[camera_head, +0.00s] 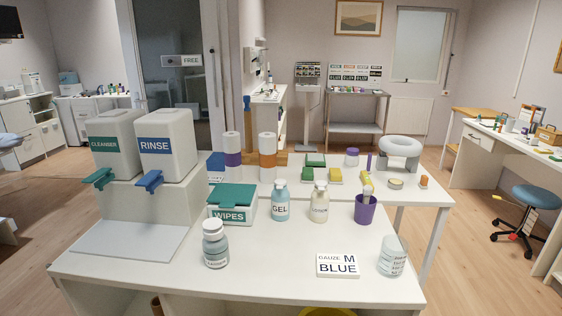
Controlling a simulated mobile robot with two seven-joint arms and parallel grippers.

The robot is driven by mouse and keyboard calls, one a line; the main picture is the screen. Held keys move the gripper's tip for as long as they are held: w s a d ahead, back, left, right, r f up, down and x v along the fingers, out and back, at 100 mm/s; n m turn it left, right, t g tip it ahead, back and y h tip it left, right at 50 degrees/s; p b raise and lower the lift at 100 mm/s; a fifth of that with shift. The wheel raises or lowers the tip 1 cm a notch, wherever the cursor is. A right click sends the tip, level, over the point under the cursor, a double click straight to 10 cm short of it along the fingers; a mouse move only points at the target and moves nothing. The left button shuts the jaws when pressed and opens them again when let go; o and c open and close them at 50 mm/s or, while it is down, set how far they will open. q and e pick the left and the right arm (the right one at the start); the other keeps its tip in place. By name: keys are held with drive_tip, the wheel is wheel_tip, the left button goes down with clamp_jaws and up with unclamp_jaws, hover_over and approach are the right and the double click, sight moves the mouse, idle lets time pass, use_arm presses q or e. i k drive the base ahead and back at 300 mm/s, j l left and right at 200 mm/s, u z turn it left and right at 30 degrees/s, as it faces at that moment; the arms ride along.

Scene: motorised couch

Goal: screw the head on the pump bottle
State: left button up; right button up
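Neither of my grippers is in view. A blue-tinted bottle labelled GEL (280,203) stands upright on the white table (130,278), with a pale top. A cream bottle (319,204) with a pale cap stands to its right; its label is too small to read surely. A clear bottle with a grey-white top (215,246) stands nearer the front left, holding something bluish. I cannot tell which of these is the pump bottle, and no separate pump head is clearly visible. A purple cup (365,210) holds a pale object sticking up that I cannot identify.
Cleanser (114,140) and rinse (167,143) dispensers stand at the left on a white stand. A WIPES box (232,205) is beside them. A GAUZE M BLUE card (338,265) and a clear beaker (392,257) sit front right. The front middle is clear.

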sight(217, 255)
drive_tip(key=j+z, duration=0.15)
drive_tip(key=j, duration=0.35)
drive_tip(key=j+z, duration=0.2)
drive_tip(key=j, duration=0.3)
drive_tip(key=k+j+z, duration=0.15)
drive_tip(key=j, duration=0.35)
drive_tip(key=k+j+z, duration=0.15)
drive_tip(key=j, duration=0.35)
